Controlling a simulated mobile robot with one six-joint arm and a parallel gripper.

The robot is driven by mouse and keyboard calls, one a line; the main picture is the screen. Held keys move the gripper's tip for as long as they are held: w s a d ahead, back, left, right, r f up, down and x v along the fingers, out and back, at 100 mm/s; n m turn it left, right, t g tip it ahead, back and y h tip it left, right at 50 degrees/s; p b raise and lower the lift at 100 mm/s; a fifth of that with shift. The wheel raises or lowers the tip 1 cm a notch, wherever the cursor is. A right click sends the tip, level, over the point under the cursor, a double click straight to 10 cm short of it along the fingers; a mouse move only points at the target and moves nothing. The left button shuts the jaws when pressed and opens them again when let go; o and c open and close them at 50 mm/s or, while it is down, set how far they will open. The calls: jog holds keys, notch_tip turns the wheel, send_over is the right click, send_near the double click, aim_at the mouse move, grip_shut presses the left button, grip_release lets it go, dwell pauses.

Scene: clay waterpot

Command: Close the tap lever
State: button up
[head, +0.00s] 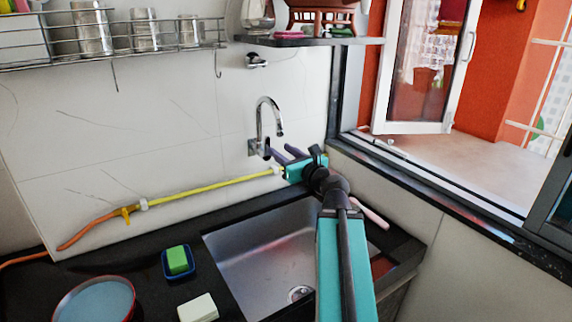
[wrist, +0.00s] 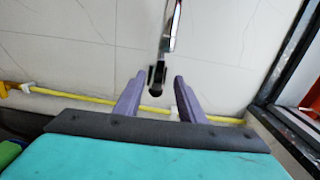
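The chrome tap (head: 270,114) is fixed to the tiled wall above the sink, with its curved spout rising and bending over. Its small dark-ended lever (head: 266,150) is at the tap's base. My gripper (head: 283,152) is in front of the tap, its purple fingers pointing at the wall. In the wrist view the gripper (wrist: 159,78) is open, and the lever (wrist: 157,77) appears in the gap between the fingertips, seemingly touching neither. The tap body (wrist: 170,30) runs up from there. I cannot tell exactly how deep the lever sits between the fingers.
A steel sink (head: 240,258) lies below my arm. A yellow hose (head: 205,188) runs along the wall behind the gripper. A green sponge (head: 178,260) in a blue tray and a pale soap block (head: 198,308) are left of the sink. A shelf (head: 310,41) hangs above the tap.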

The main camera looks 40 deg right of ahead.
jog(key=b, duration=0.1)
jog(key=s+b, duration=0.1)
jog(key=b, duration=0.1)
jog(key=shift+s+a+f, duration=0.25)
jog(key=shift+s+a, duration=0.05)
jog(key=s+b, duration=0.1)
jog(key=b, duration=0.3)
jog(key=shift+s+d+r+b, duration=0.15)
jog(key=shift+s+b, duration=0.35)
jog(key=shift+b, duration=1.55)
